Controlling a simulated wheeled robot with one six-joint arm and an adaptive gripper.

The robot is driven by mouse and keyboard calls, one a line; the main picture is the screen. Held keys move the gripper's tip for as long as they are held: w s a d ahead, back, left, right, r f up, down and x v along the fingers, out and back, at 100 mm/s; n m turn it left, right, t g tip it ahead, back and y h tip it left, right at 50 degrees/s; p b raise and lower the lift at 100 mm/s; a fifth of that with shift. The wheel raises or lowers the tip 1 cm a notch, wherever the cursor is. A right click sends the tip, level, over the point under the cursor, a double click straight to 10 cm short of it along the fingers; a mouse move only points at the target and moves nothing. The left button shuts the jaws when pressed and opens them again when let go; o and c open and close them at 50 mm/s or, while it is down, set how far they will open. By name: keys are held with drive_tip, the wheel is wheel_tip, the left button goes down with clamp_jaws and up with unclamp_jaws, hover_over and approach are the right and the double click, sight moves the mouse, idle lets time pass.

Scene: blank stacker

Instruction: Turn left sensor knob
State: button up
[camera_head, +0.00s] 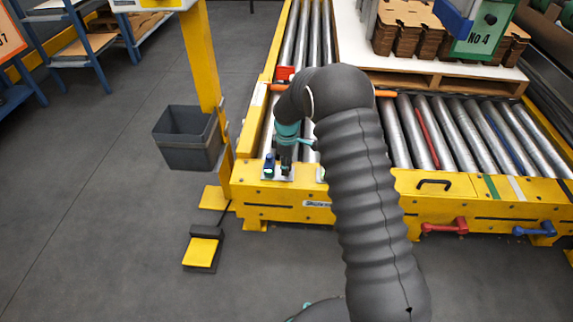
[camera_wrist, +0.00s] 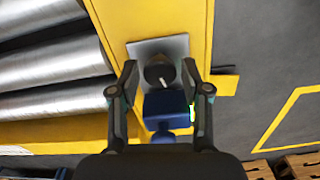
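The left sensor knob (camera_wrist: 158,70) shows in the wrist view as a dark round knob with a small light mark. It sits on a grey metal plate (camera_wrist: 177,47) on the yellow conveyor frame. A blue sensor body (camera_wrist: 165,103) is beside the knob; it also shows in the head view (camera_head: 269,164). My gripper (camera_wrist: 160,80) is open, with one finger on each side of the knob and apart from it. In the head view my gripper (camera_head: 286,165) points down over the plate at the frame's front left corner, and it hides the knob.
Metal rollers (camera_head: 408,130) lie behind and right of the gripper. A yellow post (camera_head: 201,55) with a grey bin (camera_head: 188,137) stands close on the left. Red (camera_head: 445,227) and blue (camera_head: 535,230) handles are on the frame front.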

clamp_jaws()
drive_tip(key=shift+m, duration=0.4)
drive_tip(key=m+b, duration=0.1)
drive_tip(key=m, duration=0.6)
drive_tip(key=shift+m+b, duration=0.3)
drive_tip(key=m, duration=0.6)
drive_tip(key=shift+b, duration=0.3)
drive_tip(key=m, duration=0.6)
drive_tip(key=shift+m, duration=0.3)
